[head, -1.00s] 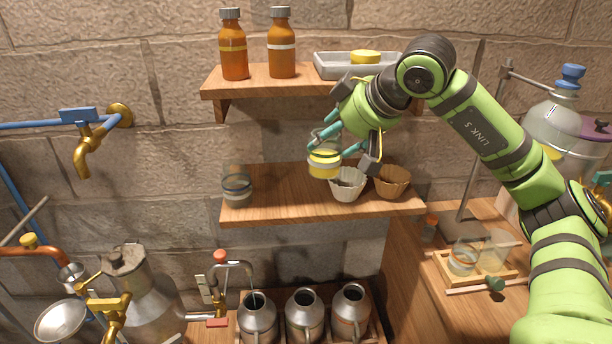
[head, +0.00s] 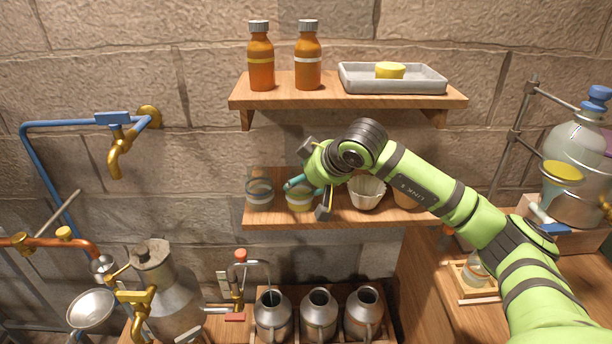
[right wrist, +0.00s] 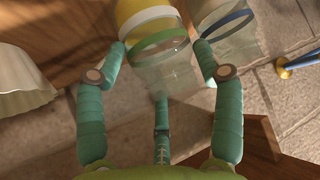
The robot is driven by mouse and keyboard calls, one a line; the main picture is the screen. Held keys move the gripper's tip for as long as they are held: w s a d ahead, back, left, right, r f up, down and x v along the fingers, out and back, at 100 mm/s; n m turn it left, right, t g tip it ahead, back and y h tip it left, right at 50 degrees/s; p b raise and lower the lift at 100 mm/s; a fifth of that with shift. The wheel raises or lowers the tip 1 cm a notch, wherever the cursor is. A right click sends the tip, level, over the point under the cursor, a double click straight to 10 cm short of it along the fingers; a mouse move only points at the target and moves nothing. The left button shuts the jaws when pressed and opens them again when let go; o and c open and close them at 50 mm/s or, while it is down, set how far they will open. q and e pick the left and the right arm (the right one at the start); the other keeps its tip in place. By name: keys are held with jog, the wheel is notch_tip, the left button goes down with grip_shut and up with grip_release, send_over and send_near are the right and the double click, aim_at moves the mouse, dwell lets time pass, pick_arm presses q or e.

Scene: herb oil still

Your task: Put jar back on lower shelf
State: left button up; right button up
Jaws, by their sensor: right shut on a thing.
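A clear glass jar with yellow contents or a yellow band (head: 299,200) is at the lower shelf (head: 330,216), beside a similar jar with a dark band (head: 260,194) on its left. My right gripper (head: 304,184) is shut on the yellow jar, its fingers around the glass. In the right wrist view the held jar (right wrist: 160,48) shows a green ring and stands close to the blue-ringed jar (right wrist: 228,28). The jar looks upright at shelf height; I cannot tell whether its base touches the board. My left gripper is not in view.
A pale fluted cup (head: 367,192) and a brown cup (head: 404,196) stand right of the jar, partly behind my arm. The upper shelf (head: 310,97) holds amber bottles (head: 261,62) and a tray (head: 432,80) with a yellow lid. Metal cans (head: 319,315) stand below.

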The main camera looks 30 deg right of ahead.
jog(key=shift+f, duration=0.1)
jog(key=o, duration=1.3)
jog(key=shift+s+r, duration=0.15)
jog(key=shift+r, duration=0.15)
jog(key=b+v, duration=0.2)
jog(key=v, duration=0.9)
jog(key=shift+s+r, duration=0.15)
jog(key=shift+s, duration=0.1)
